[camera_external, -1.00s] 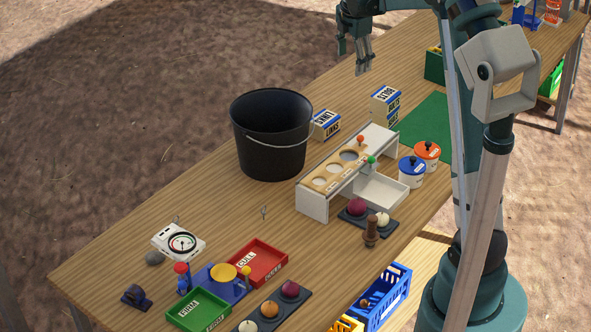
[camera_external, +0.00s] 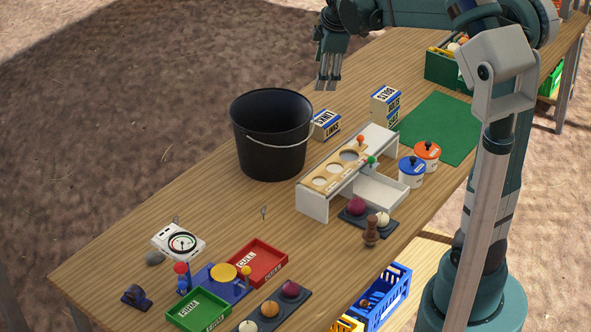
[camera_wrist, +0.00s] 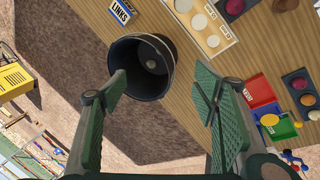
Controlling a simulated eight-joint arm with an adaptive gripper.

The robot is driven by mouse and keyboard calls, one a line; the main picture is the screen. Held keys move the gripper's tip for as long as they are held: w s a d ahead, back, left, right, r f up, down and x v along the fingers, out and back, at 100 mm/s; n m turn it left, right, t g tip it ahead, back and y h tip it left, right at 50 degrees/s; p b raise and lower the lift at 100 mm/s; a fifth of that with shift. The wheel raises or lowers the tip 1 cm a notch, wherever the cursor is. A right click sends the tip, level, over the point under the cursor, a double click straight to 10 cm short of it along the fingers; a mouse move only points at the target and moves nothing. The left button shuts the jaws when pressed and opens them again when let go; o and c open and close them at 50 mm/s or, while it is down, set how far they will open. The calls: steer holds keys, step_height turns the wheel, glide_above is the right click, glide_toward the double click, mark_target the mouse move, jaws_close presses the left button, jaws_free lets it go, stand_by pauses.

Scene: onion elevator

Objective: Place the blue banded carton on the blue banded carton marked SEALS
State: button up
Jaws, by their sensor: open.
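A white carton with blue bands (camera_external: 325,124), lettered LINKS, lies on the wooden table right of the black bucket. It also shows at the top edge of the wrist view (camera_wrist: 121,12). A second blue-banded white carton or short stack (camera_external: 385,104) stands to its right and looks taller. Its lettering is small and I cannot read SEALS on it for sure. My gripper (camera_external: 328,86) is open and empty, pointing down. In the external view it appears just above the LINKS carton, clear of it. In the wrist view its two fingers (camera_wrist: 160,92) are spread apart.
The black bucket (camera_external: 271,135) stands close left of the LINKS carton. A white rack with round holes (camera_external: 345,170) stands in front. A green mat (camera_external: 440,127) lies at right, with blue (camera_external: 411,172) and orange (camera_external: 427,155) lidded pots near it.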

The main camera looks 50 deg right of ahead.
steer(key=s+a+m+t, duration=0.1)
steer(key=s+a+m, duration=0.1)
steer(key=s+a, duration=0.5)
steer(key=s+a+m+t, duration=0.1)
steer(key=s+a+m, duration=0.1)
steer(key=s+a, duration=0.5)
steer(key=s+a+f+m+t+y, duration=0.1)
steer(key=s+a+f+m, duration=0.4)
steer(key=s+a, duration=0.5)
steer(key=a+y, duration=0.1)
steer(key=a, duration=0.2)
steer(key=shift+s+a+f+t, duration=0.15)
steer(key=shift+s+a+t, duration=0.05)
steer(key=shift+s+t, duration=0.1)
